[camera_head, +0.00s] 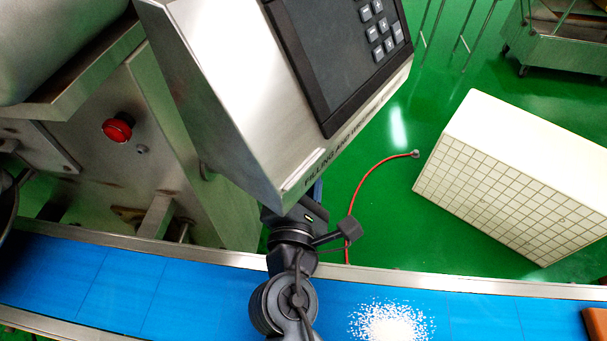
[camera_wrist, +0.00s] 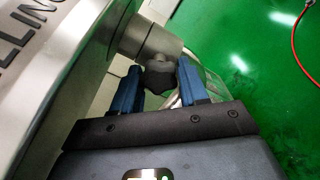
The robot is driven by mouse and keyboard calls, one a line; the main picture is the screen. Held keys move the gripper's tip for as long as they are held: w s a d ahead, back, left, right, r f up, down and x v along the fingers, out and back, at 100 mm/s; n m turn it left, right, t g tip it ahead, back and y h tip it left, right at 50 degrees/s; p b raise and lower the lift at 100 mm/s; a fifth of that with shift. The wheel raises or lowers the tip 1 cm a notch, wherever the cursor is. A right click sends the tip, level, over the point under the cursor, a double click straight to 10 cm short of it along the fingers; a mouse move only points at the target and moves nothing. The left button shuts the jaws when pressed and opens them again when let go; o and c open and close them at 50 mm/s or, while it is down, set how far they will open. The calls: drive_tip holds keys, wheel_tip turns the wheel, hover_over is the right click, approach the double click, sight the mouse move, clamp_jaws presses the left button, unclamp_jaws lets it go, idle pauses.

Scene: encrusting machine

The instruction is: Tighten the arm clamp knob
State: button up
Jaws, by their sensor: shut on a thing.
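The arm clamp knob (camera_wrist: 157,77) is a dark, lobed knob in the wrist view, at the end of a grey metal cylinder (camera_wrist: 150,42) beside the panel housing. My gripper (camera_wrist: 159,66) has its two blue fingers on either side of the knob and is shut on it. In the head view, my gripper (camera_head: 318,190) is mostly hidden below the tilted control panel (camera_head: 335,60), with only a bit of blue finger showing. The knob is hidden there.
A blue conveyor belt (camera_head: 190,295) with a heap of white grains (camera_head: 390,322) runs below my arm. A red emergency button (camera_head: 118,128) is on the steel machine at left. A white box (camera_head: 520,180) and a red hose (camera_head: 362,190) are on the green floor.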

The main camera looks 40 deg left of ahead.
drive_tip(key=shift+m, duration=0.6)
drive_tip(key=o, duration=1)
drive_tip(key=shift+c, duration=0.2)
drive_tip(key=b+v, duration=0.1)
drive_tip(key=v, duration=0.7)
drive_tip(key=shift+a, duration=0.1)
